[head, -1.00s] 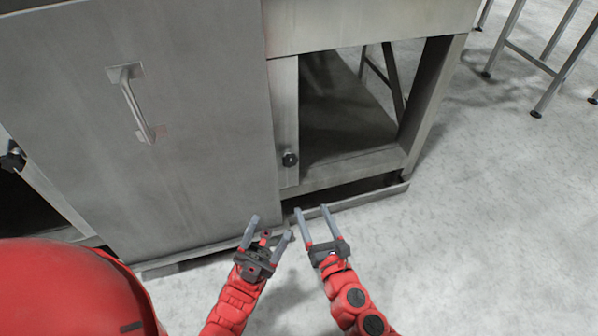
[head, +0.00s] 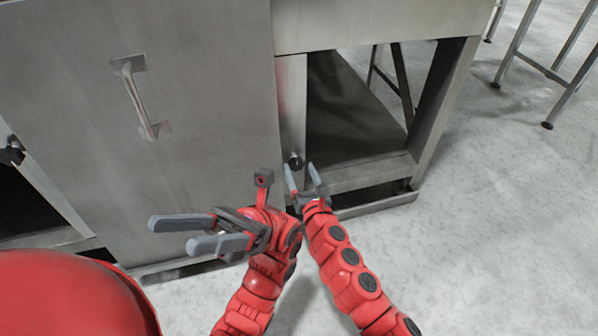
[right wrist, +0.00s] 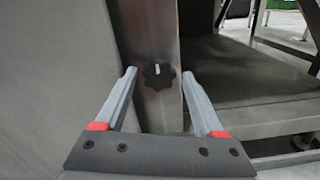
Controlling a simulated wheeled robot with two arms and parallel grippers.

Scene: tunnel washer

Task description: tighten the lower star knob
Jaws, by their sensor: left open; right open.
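The lower star knob (head: 295,161) is a small black lobed knob low on a narrow steel upright, left of the open bay. In the right wrist view the knob (right wrist: 159,76) shows a pale mark and lies ahead, between the lines of my fingers. My right gripper (head: 306,174) is open and empty, close in front of the knob, with its fingertips on either side of it in the picture. The right wrist view shows the same open fingers (right wrist: 160,84); I cannot tell any contact. My left gripper (head: 182,234) is open and empty, pointing left in front of the large door.
The large steel door (head: 205,110) with a bar handle (head: 139,98) stands left of the upright. A low steel rail (head: 370,200) runs along the machine's foot. The open bay (head: 350,120) is right of the knob. Clear floor (head: 490,220) lies to the right.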

